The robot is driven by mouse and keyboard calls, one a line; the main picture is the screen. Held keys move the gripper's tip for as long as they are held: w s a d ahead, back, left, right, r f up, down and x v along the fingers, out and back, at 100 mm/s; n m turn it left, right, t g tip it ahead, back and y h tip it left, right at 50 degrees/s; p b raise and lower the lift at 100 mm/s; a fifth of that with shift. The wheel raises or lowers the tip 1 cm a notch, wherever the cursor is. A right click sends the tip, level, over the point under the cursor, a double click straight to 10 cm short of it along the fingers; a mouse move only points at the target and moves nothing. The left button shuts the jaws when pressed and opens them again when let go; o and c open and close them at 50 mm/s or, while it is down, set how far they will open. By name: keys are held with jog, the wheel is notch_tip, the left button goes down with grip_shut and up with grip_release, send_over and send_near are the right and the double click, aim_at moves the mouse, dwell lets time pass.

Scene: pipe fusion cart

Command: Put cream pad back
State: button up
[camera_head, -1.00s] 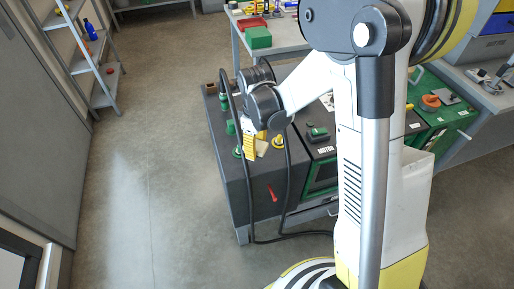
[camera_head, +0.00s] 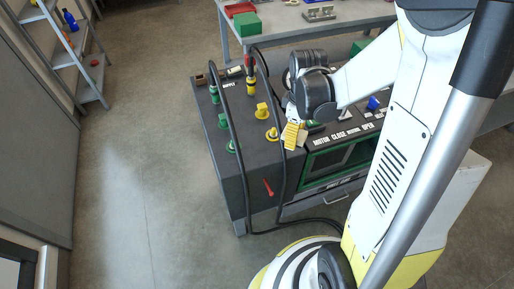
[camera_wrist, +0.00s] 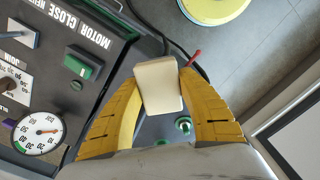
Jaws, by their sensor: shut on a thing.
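My gripper (camera_wrist: 163,68) has yellow ribbed fingers and is shut on the cream pad (camera_wrist: 158,86), a pale rounded block held between the fingertips in the wrist view. In the head view my gripper (camera_head: 292,136) is over the dark cart (camera_head: 243,178), near its control panel. The pad is too small there to make out clearly. In the wrist view the pad covers part of the cart top behind it. I cannot tell how high it is above the cart, or where its own place is.
Green plugs (camera_head: 223,121) and yellow knobs (camera_head: 262,110) stand on the cart top beside black looping cables (camera_head: 234,140). A red handle (camera_head: 268,187) is on the front. A green switch (camera_wrist: 84,65) and a round gauge (camera_wrist: 38,133) are left of my gripper in the wrist view.

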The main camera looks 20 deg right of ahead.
jog(key=b, duration=0.4)
send_over(258, 155)
notch_tip(258, 155, down, 7)
jog(key=shift+w+d+r, duration=0.1)
jog(key=shift+f+b, duration=1)
jog(key=shift+f, duration=0.95)
jog(key=shift+f, duration=0.15)
jog(key=o, duration=1.3)
